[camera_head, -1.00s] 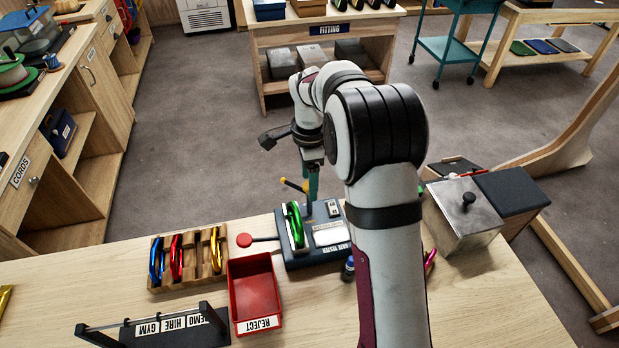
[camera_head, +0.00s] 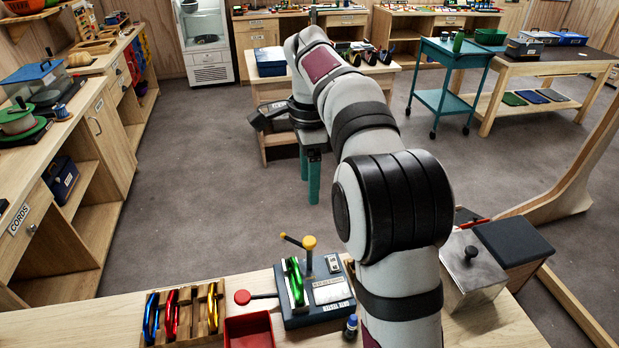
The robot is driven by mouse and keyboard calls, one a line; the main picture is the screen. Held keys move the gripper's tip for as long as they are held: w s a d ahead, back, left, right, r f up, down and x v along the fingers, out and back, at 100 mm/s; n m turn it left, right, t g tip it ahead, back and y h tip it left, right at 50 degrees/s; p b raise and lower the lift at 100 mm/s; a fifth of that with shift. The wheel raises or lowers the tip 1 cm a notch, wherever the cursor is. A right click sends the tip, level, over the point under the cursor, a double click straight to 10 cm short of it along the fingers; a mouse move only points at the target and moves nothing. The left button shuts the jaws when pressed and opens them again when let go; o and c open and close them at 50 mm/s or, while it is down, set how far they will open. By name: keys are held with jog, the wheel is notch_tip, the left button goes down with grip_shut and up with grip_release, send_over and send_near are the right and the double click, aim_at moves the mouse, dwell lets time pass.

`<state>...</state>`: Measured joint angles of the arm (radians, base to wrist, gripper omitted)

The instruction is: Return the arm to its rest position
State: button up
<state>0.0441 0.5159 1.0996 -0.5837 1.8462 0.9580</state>
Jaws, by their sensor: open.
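My arm rises from the front of the workbench and reaches away from the camera. My gripper (camera_head: 309,178) hangs at its far end, fingers pointing down, in the air beyond the bench's back edge. Its two teal fingers are apart with nothing between them. A green carabiner (camera_head: 296,281) sits on the dark gate tester (camera_head: 321,315), which has a yellow-knobbed lever and a red-knobbed lever. The gripper is clear of the tester, above and behind it in the picture.
A wooden rack (camera_head: 186,312) holds blue, red and yellow carabiners beside a red bin (camera_head: 249,331). A metal box (camera_head: 471,270) stands right of my arm. A fitting table (camera_head: 268,83) and teal trolley (camera_head: 447,101) stand behind. Open floor lies between.

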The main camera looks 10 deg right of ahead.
dwell(0.3)
jog(key=s+a+n+y, duration=0.1)
jog(key=s+a+n, duration=0.2)
jog(key=s+n, duration=0.85)
jog(key=s+f, duration=0.2)
jog(key=s, duration=0.5)
jog(key=s+a+f, duration=0.1)
jog(key=s+f, duration=0.2)
jog(key=s, duration=0.4)
jog(key=s+a+f+n, duration=0.1)
jog(key=s+f, duration=0.2)
jog(key=s, duration=0.4)
jog(key=shift+a+y, duration=0.25)
jog(key=shift+y, duration=0.15)
